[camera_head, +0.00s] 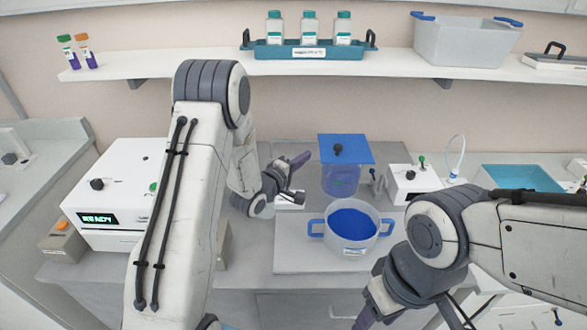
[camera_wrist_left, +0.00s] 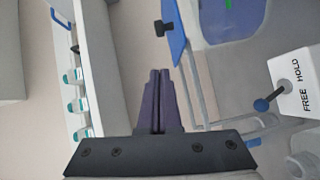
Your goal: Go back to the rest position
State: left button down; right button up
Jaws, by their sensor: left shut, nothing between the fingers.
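My left gripper (camera_head: 298,161) is over the bench, to the left of the blue-lidded clear container. In the left wrist view its two dark fingers (camera_wrist_left: 160,78) are pressed together with nothing between them. My right arm comes in from the right in the head view. Its gripper (camera_head: 366,318) is low at the bottom edge, partly cut off, and I cannot tell whether it is open or shut.
A clear container with a blue lid (camera_head: 345,150) stands close right of my left gripper. A pot with blue contents (camera_head: 351,224) stands in front of it. A white device (camera_head: 412,180) is to the right. A white machine (camera_head: 122,190) is at left. A shelf (camera_head: 400,66) runs above.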

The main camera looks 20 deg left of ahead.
pick_arm(q)
jog(key=s+d+r+m+g+y, duration=0.1)
jog(key=s+d+m+g+y, duration=0.2)
jog(key=s+d+m+g, duration=0.75)
jog(key=s+r+m+g, duration=0.1)
jog(key=s+m, duration=0.2)
jog(key=s, duration=0.7)
jog(key=s+d+r+m+g+y, duration=0.1)
jog(key=s+m+g, duration=0.1)
jog(key=s, duration=0.8)
jog(key=s+r+m+g, duration=0.1)
jog(key=s+m, duration=0.3)
jog(key=s, duration=0.6)
jog(key=shift+d+m+g+b, duration=0.35)
jog(key=shift+d+g+b, duration=0.05)
jog(key=shift+g, duration=0.25)
